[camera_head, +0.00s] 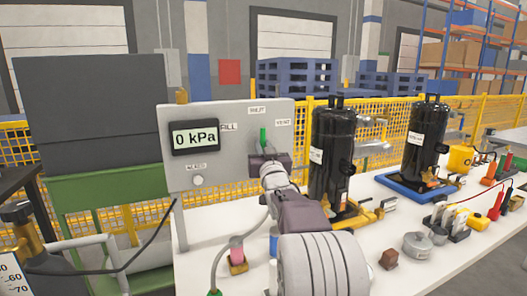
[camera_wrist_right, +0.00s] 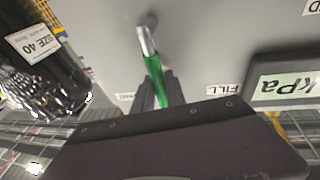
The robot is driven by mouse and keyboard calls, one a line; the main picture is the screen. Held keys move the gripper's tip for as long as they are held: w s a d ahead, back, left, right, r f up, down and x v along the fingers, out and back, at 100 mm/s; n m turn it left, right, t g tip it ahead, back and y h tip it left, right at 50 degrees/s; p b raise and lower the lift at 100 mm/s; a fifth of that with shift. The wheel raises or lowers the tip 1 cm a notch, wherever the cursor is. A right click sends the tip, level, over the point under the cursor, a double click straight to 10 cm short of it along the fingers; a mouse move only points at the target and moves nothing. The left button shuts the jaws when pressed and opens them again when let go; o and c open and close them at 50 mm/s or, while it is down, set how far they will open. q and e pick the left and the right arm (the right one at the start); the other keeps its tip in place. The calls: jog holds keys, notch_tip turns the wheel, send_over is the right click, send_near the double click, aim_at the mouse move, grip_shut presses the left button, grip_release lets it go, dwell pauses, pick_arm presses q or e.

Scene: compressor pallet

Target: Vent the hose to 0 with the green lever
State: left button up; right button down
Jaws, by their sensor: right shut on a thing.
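The grey panel (camera_head: 221,164) stands upright on the white table, and its display (camera_head: 195,137) reads 0 kPa. The green lever (camera_head: 263,136) is on the panel between the FILL label (camera_head: 229,127) and the VENT label (camera_head: 283,122), pointing roughly up. In the right wrist view the green lever (camera_wrist_right: 156,79) runs from a metal stem into my right gripper (camera_wrist_right: 156,98), which is shut on it. In the head view my right gripper (camera_head: 265,157) is at the lever, its fingertips partly hidden. My left gripper is not in view.
Two black compressors (camera_head: 331,157) (camera_head: 425,147) stand to the right of the panel. A hose (camera_head: 222,250) curves at the panel's front. Red and yellow tools and small parts lie at the right. A yellow fence (camera_head: 389,119) runs behind the table.

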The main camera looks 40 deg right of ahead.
dwell(0.3)
jog(key=c, duration=1.4)
grip_release()
jog(key=shift+o, duration=0.2)
jog(key=shift+a, duration=0.1)
jog(key=v, duration=0.9)
jog(key=shift+f, duration=0.15)
